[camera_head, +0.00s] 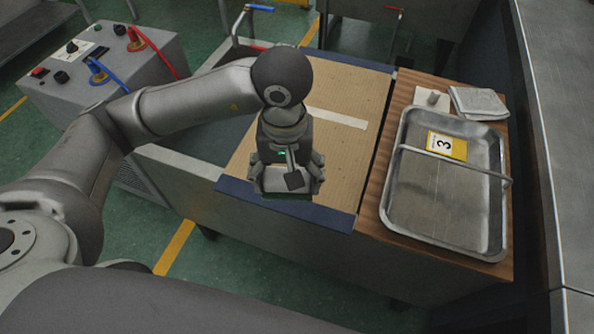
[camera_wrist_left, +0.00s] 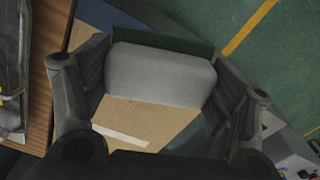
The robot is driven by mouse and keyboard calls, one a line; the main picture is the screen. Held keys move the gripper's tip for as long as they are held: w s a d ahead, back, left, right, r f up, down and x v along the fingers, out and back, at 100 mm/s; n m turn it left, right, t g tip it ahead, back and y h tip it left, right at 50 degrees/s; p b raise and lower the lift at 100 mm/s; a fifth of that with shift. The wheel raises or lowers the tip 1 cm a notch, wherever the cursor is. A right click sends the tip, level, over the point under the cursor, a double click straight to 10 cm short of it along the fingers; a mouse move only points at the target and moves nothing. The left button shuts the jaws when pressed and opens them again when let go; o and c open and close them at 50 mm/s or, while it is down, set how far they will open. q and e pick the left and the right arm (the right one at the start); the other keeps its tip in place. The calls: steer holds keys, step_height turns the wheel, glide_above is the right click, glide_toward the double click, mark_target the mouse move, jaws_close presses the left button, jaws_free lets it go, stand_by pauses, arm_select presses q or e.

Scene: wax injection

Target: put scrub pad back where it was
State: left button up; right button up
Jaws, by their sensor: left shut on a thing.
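The scrub pad (camera_wrist_left: 160,76) is a pale grey block with a dark green layer along its far side in the left wrist view. My left gripper (camera_head: 286,182) is shut on the scrub pad, with one finger at each end of it. In the head view the gripper is over the near edge of the cardboard-covered surface (camera_head: 350,152), and it hides most of the pad. I cannot tell how high the pad is above the surface. My right gripper is not in view.
A control box (camera_head: 100,65) stands at the left.

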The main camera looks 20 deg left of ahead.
arm_select(q)
steer(key=shift+d+f, duration=0.25)
steer(key=shift+f, duration=0.2)
steer(key=shift+w+n, duration=0.3)
steer(key=w+f, duration=0.2)
steer(key=w, duration=0.2)
steer(key=w+a+f+p, duration=0.1)
steer(key=w+f, duration=0.2)
steer(key=w, duration=0.1)
steer(key=w+a+f+p, duration=0.1)
steer(key=w+f, duration=0.2)
steer(key=w, duration=0.1)
steer(key=shift+f, duration=0.2)
steer(key=shift+w+f, duration=0.5)
steer(key=shift+f, duration=0.2)
step_height(320, 180, down, 3)
steer(key=shift+r+p, duration=0.1)
steer(key=shift+p, duration=0.55)
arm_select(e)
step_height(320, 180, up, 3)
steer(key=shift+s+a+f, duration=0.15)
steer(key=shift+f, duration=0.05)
